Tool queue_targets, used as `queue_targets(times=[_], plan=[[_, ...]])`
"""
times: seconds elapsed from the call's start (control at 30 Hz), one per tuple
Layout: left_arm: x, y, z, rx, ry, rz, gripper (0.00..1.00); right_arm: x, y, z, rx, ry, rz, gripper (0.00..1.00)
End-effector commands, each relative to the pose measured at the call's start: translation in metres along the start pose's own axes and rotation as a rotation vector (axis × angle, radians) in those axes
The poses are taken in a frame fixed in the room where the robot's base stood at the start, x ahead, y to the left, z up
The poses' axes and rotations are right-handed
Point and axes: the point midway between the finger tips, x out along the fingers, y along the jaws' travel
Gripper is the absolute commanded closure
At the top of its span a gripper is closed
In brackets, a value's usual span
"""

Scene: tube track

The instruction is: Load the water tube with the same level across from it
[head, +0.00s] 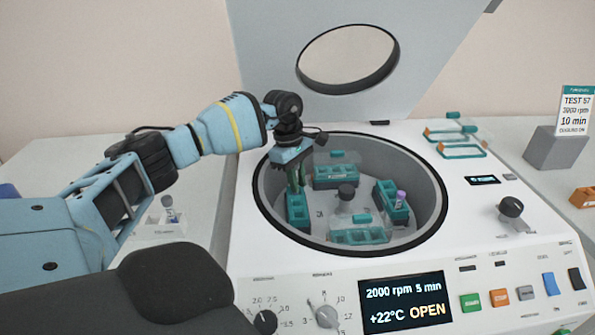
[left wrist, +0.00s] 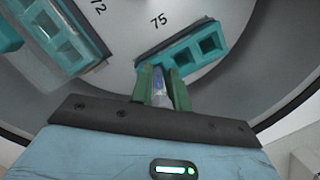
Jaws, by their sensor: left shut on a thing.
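The centrifuge bowl (head: 432,217) is open and holds several teal buckets. My left gripper (head: 296,180) reaches down into it over the left bucket (head: 298,214). In the left wrist view its green fingers (left wrist: 161,90) are shut on a clear tube (left wrist: 159,97) with a bluish part. The tube is at the near end of the bucket (left wrist: 183,52) marked 75; whether it is inside a well I cannot tell. Two wells there look empty. A purple-capped tube (head: 400,198) stands in the right bucket (head: 391,212), across the rotor. Its water level is too small to read. My right gripper is not in view.
The raised lid (head: 300,40) stands behind the bowl. The back bucket (head: 335,178) and front bucket (head: 360,237) have clear covers. Loose bucket covers (head: 461,152) lie at the right. The display (head: 405,300) reads OPEN. A small tube (head: 169,208) stands on the left bench.

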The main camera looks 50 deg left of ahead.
Motion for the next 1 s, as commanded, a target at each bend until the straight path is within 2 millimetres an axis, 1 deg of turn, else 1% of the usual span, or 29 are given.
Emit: queue_targets(times=[0.47, 0.5, 0.67, 0.7, 1.0], plan=[[0.013, 0.000, -0.003, 0.000, 0.000, 0.000, 1.00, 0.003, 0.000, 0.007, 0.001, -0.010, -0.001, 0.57], [0.013, 0.000, -0.003, 0.000, 0.000, 0.000, 0.80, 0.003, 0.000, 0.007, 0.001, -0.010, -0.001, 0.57], [0.012, 0.000, -0.003, 0.000, 0.000, 0.000, 0.59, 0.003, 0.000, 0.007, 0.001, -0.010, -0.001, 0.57], [0.012, 0.000, -0.003, 0.000, 0.000, 0.000, 0.57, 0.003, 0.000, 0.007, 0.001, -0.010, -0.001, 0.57], [0.013, 0.000, -0.003, 0.000, 0.001, -0.001, 0.57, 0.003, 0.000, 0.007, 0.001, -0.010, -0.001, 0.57]])
